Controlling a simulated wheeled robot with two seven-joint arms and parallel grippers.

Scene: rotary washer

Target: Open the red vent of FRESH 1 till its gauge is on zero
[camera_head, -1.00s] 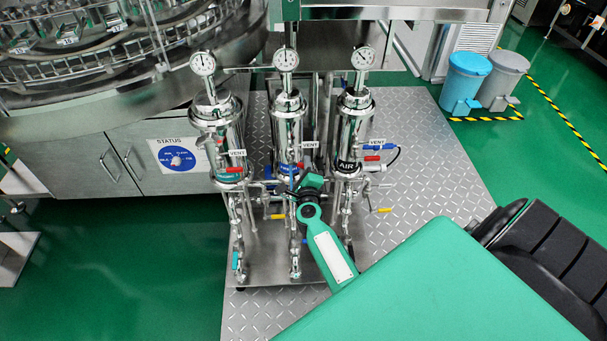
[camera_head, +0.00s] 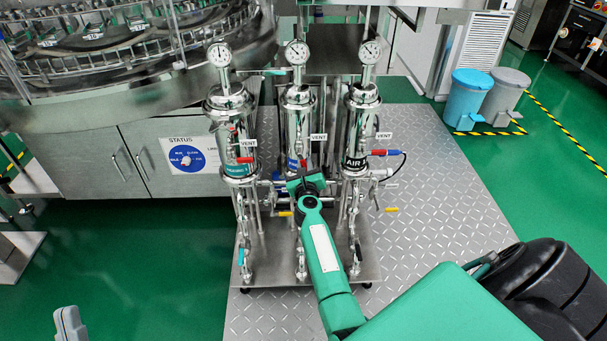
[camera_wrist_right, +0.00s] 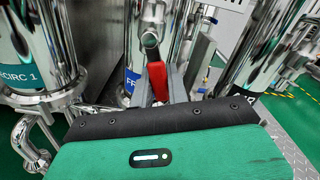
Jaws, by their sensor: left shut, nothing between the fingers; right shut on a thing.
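The FRESH 1 housing (camera_head: 297,120) is the middle of three steel filter housings, and its blue label (camera_wrist_right: 131,84) is partly hidden in the right wrist view. Its gauge (camera_head: 297,52) stands on top; the needle is too small to read surely. My right gripper (camera_head: 305,183) is in front of this housing's lower part. In the right wrist view, my right gripper (camera_wrist_right: 160,78) is shut on the red vent handle (camera_wrist_right: 158,82), below a steel pipe end. My left gripper (camera_head: 68,325) is shut and empty at the lower left, far from the housings.
The CIRC 1 housing (camera_head: 231,125) stands at left and the AIR 1 housing (camera_head: 360,125) at right, each close by with its own gauge and red handle. A steel washer cabinet (camera_head: 95,165) is at left. Blue (camera_head: 468,98) and grey (camera_head: 502,98) bins stand at far right.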

